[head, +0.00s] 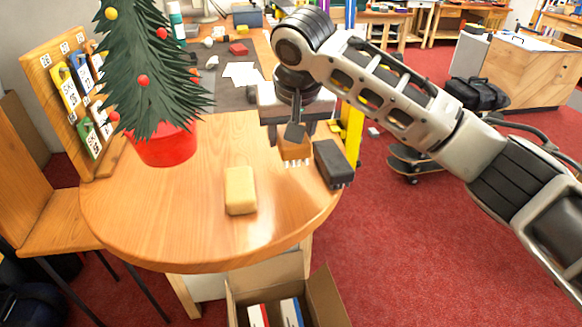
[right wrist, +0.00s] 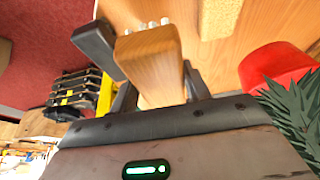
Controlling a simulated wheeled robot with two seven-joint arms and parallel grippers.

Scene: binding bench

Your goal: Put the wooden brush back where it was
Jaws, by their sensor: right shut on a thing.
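The wooden brush (head: 295,149) is a light brown block with white bristles, near the right part of the round wooden table (head: 180,225). My right gripper (head: 294,135) is shut on it. In the right wrist view the brush (right wrist: 148,58) sits between the two fingers, bristles pointing away from the gripper. I cannot tell whether it touches the table. A dark grey block with bristles (head: 331,164) is close beside it, at the table's right edge; it also shows in the right wrist view (right wrist: 95,46). My left gripper is not in view.
A yellow block (head: 240,190) lies near the table's middle. A small tree in a red pot (head: 165,148) and a wooden key board (head: 68,100) stand at the left. An open cardboard box (head: 325,297) is below the front edge. The table's front left is clear.

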